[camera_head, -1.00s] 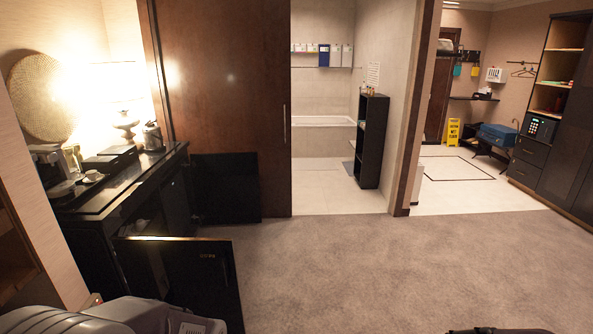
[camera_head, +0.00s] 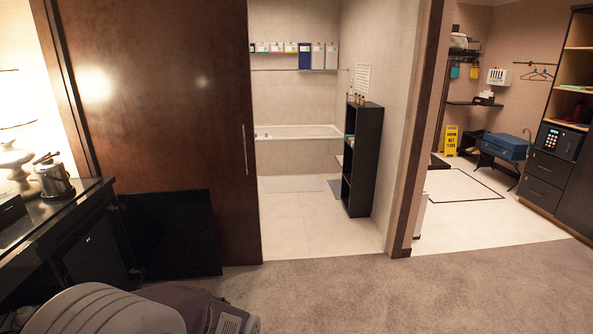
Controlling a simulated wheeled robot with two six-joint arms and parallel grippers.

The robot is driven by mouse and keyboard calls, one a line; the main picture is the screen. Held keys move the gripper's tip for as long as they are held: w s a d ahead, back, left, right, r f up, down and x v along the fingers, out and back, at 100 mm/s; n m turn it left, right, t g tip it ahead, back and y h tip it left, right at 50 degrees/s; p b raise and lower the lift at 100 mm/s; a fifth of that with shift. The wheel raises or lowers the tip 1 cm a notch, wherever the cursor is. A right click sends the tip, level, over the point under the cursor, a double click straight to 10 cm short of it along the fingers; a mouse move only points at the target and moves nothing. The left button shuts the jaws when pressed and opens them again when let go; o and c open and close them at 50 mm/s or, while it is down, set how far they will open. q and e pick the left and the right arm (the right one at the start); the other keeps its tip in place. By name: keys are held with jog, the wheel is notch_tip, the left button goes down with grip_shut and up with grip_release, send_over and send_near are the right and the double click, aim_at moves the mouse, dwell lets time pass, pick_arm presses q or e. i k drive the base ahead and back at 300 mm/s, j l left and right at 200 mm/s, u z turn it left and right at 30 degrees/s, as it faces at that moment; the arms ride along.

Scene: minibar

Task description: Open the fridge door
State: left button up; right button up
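A black minibar cabinet (camera_head: 22,248) stands at the left edge. A dark upright panel (camera_head: 94,256) shows in its front, beneath the counter; it looks like the shut fridge door, but I cannot be sure. A black cabinet door (camera_head: 172,236) stands swung open at the cabinet's far end, in front of the brown sliding door. A grey and dark link of my own arm covers the bottom left and hides the lower front of the cabinet. Neither of my grippers shows.
A metal ice bucket (camera_head: 55,180) and a lamp (camera_head: 17,165) stand on the counter. A brown sliding door (camera_head: 165,120) is behind the open cabinet door. Carpet (camera_head: 400,295) is clear at front right. A black shelf (camera_head: 362,160) stands in the bathroom opening.

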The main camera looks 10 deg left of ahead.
aim_at(95, 254)
jog(key=i+j+u, duration=0.2)
jog(key=i+u, duration=0.6)
jog(key=i, duration=0.2)
jog(key=i+l+u, duration=0.15)
jog(key=i+u, duration=0.25)
jog(key=i+l+u, duration=0.4)
jog(key=i, duration=0.2)
jog(key=i+j+u, duration=0.3)
jog(key=i, duration=0.15)
jog(key=i+j+u, duration=0.15)
jog(key=i+u, duration=0.15)
jog(key=i, duration=0.2)
jog(key=i+j+u, duration=0.1)
jog(key=i+u, duration=0.2)
jog(key=i, duration=0.2)
jog(key=i+j, duration=0.4)
jog(key=j, duration=0.1)
